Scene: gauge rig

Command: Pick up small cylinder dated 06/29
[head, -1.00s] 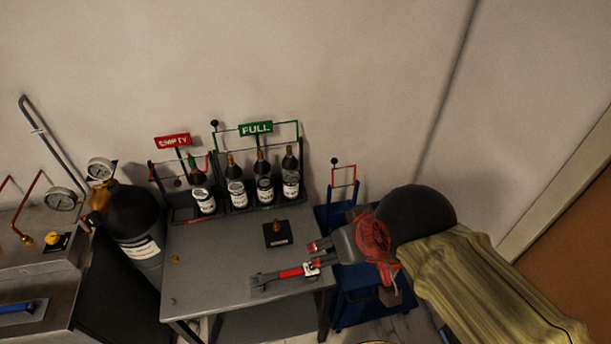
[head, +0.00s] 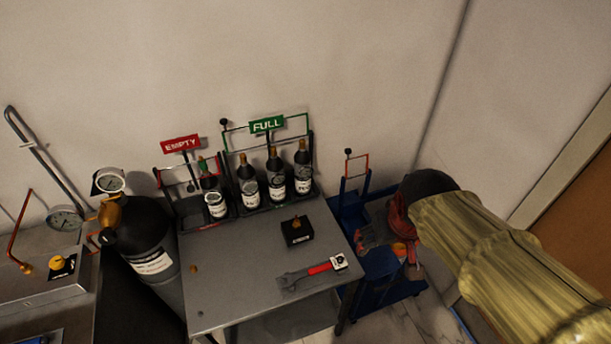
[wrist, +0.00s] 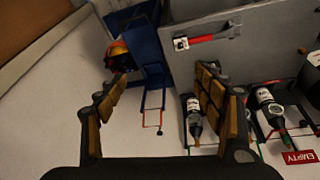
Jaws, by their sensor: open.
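Several small dark cylinders with white labels stand upright in racks at the back of the table. Three of them, the left one (head: 249,187), the middle one (head: 276,180) and the right one (head: 302,172), are under the green FULL sign (head: 266,125). One green-topped cylinder (head: 213,199) stands under the red EMPTY sign (head: 181,144). Their dates are too small to read. My gripper (head: 368,238) is open and empty, right of the table. In the wrist view my gripper (wrist: 162,82) shows its fingers wide apart; one cylinder (wrist: 193,118) appears beside the right finger, which hides part of the rack.
The grey table (head: 225,275) holds a black block (head: 297,232) with a brass fitting and a red-handled wrench (head: 318,269). A blue cart (head: 385,290) stands right of the table. A large black cylinder (head: 150,240) with gauges stands left. The table's front left is mostly clear.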

